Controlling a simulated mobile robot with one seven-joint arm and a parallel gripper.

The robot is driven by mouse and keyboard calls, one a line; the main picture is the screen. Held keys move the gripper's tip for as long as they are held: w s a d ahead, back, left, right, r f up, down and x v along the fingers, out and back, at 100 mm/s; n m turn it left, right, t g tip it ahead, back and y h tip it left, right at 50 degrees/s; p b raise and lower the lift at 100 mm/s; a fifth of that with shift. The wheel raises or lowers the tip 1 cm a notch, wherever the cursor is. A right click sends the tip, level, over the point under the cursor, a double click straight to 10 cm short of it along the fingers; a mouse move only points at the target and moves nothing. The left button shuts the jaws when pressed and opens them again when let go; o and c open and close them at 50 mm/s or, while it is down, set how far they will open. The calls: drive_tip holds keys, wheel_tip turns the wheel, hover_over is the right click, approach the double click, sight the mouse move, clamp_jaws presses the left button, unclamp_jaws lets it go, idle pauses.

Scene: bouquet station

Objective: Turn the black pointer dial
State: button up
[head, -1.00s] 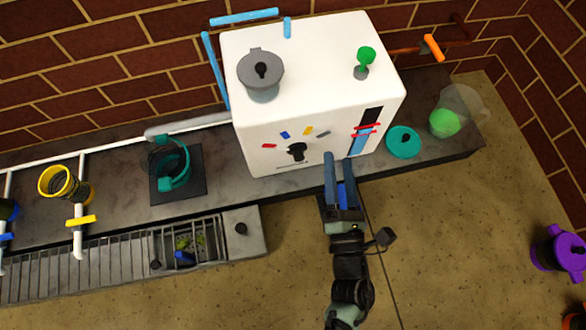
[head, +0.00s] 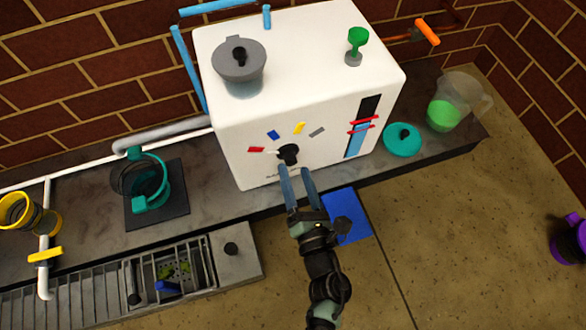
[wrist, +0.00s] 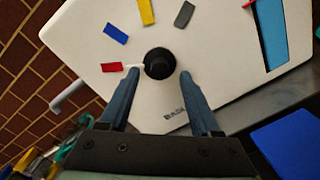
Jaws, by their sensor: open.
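The black pointer dial (head: 288,153) is on the front face of the white box machine (head: 232,160). Red, blue, yellow and grey marks fan out around its upper side. In the wrist view the dial (wrist: 158,63) lies just ahead of and between my fingertips, and its white pointer line points left towards the red mark (wrist: 111,67). My gripper (head: 296,172) is open, just below the dial in the head view. In the wrist view my gripper (wrist: 158,75) has a blue finger on each side, and nothing is held. Whether a fingertip touches the dial is unclear.
A grey lidded pot (head: 240,70) and a green knob (head: 357,42) are on top of the machine. A teal lid (head: 402,140) and a clear jug (head: 452,105) stand right of it. A blue square (head: 348,217) lies below right. A sink grate is lower left.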

sight(290, 157)
drive_tip(key=shift+b+x, duration=0.3)
drive_tip(key=shift+x, duration=1.05)
clamp_jaws()
